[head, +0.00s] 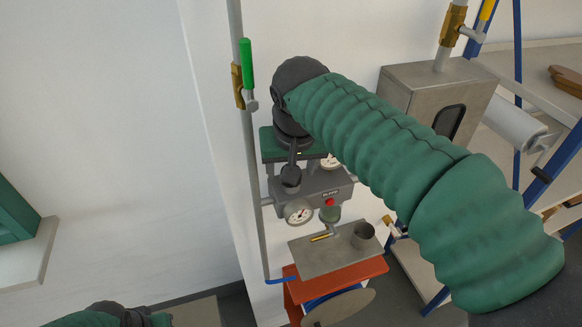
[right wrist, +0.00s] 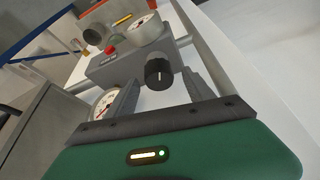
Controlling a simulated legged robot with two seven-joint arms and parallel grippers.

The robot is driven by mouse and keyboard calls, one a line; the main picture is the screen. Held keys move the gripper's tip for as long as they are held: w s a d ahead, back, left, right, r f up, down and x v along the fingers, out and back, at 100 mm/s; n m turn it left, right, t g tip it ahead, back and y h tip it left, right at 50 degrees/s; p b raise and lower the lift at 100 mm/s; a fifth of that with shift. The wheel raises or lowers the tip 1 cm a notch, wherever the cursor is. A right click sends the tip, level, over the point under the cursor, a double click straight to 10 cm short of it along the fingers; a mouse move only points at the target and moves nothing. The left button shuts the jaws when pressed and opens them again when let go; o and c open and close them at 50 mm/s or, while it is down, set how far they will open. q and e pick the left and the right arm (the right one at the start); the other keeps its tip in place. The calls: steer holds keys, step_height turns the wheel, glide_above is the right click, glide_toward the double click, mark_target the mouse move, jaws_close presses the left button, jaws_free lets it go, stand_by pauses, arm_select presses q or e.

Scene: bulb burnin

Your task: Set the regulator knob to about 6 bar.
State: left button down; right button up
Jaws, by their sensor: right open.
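The regulator knob is a black ribbed cylinder (right wrist: 158,74) on the front of a grey regulator block (right wrist: 100,68). In the head view the knob (head: 291,178) is partly covered by a dark finger. My right gripper (right wrist: 160,80) is open, one finger on each side of the knob in the right wrist view, with visible gaps; I cannot tell how deep the knob sits between them. A white dial gauge (head: 299,212) sits on the block; its reading is too small to tell. Of my left arm, only a black joint and green parts show at the bottom left; its fingers are hidden.
A second dial (head: 330,163) and a red button (head: 330,202) are on the block. A pipe with a green lever valve (head: 247,65) stands left of it. A metal plate (head: 315,258) with a cup (head: 363,235) is below. A metal box (head: 435,95) stands at right.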

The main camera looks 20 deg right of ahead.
steer(key=v, duration=0.3)
steer(key=shift+r, duration=0.4)
steer(key=s+a+b, duration=0.2)
steer(key=s+b, duration=0.3)
steer(key=s, duration=0.7)
steer(key=shift+s+r, duration=0.2)
steer(key=shift+r, duration=0.2)
steer(key=shift+s, duration=0.1)
